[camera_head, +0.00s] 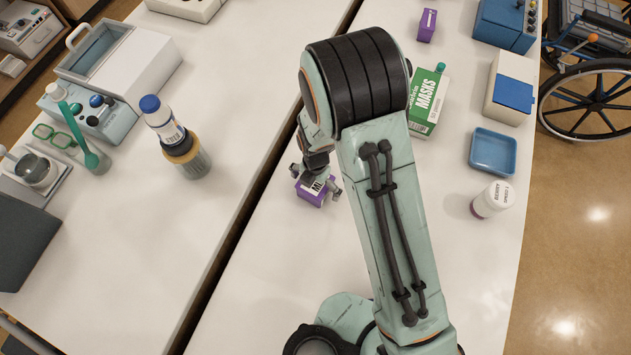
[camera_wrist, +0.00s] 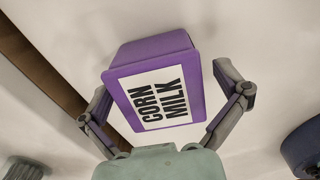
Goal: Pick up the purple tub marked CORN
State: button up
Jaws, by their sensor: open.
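The purple tub (camera_wrist: 117,88) has a white label reading CORN MILK and fills the middle of the wrist view. In the head view the tub (camera_head: 311,197) stands on the white table, partly covered by my arm and fingers. My gripper (camera_wrist: 163,82) is open, with one finger on each side of the tub. In the head view my gripper (camera_head: 316,181) is right at the tub.
A green MASKS box (camera_head: 428,95), a blue tray (camera_head: 492,152) and a white bottle (camera_head: 497,197) stand right of my arm. Another purple box (camera_head: 427,26) is at the back. A dark gap (camera_head: 240,225) runs left of the tub. Table in front of the tub is clear.

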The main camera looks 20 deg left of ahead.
jog(key=c, duration=1.3)
jog(key=shift+r, duration=0.1)
